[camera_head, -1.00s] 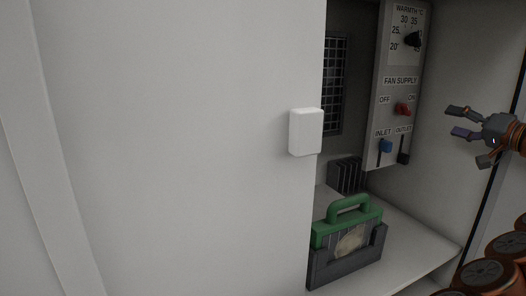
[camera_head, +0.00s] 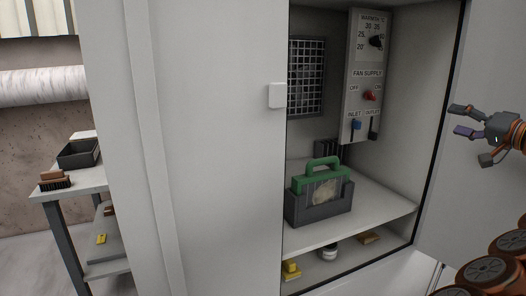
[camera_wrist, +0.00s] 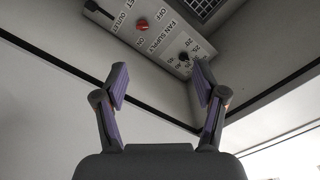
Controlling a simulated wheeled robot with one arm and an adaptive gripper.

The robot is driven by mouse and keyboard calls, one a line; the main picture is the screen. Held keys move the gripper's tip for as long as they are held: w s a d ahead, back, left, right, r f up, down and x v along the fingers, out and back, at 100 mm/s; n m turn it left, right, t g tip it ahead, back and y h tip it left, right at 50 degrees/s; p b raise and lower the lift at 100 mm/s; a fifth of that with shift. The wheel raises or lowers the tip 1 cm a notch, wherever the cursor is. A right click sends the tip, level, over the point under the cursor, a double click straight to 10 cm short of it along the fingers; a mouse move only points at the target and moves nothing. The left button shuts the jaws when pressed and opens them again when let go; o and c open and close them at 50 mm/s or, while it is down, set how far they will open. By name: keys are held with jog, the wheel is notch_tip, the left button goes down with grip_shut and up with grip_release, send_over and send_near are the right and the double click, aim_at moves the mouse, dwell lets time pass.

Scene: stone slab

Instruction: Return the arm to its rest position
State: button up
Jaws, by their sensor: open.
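My gripper (camera_head: 464,121) is at the right edge of the head view, in front of the cabinet's right side, with its fingers spread and nothing between them. The wrist view shows the same gripper (camera_wrist: 160,85) with its two purple-padded fingers apart and empty. Beyond the fingers there, the control panel (camera_wrist: 160,38) shows tilted, with a red switch and a dark dial. My gripper is apart from the panel. Part of my orange-brown arm shows at the lower right of the head view.
The open white cabinet (camera_head: 215,150) holds a control panel (camera_head: 365,80), a vent grille (camera_head: 306,77) and a green-handled cartridge in a grey holder (camera_head: 318,207). Its lower shelf bears a yellow item (camera_head: 291,270). A side table (camera_head: 80,186) with a dark tray (camera_head: 78,155) and brush (camera_head: 55,181) stands left.

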jog(key=w+a+n+g+y, duration=0.2)
jog(key=a+n+g+y, duration=0.35)
jog(key=a, duration=1.95)
jog(key=s+a+f+n+g+h, duration=0.1)
jog(key=s+a+f+g, duration=0.35)
jog(key=a, duration=0.45)
jog(key=s+a+f+g, duration=0.3)
jog(key=s+a+f, duration=0.25)
jog(key=a, duration=0.45)
jog(key=s+a+f+g+h, duration=0.3)
jog(key=s+f+g+h, duration=0.15)
jog(key=s+f, duration=1.05)
jog(key=s+d+f+g+h, duration=0.1)
jog(key=s+d+f+h, duration=0.25)
jog(key=s+f, duration=0.4)
jog(key=s+d+f+g+h, duration=0.2)
jog(key=s+d+f, duration=0.25)
jog(key=s, duration=0.65)
notch_tip(320, 180, up, 18)
jog(key=d+t+p, duration=0.1)
jog(key=p, duration=1.5)
jog(key=shift+t, duration=0.35)
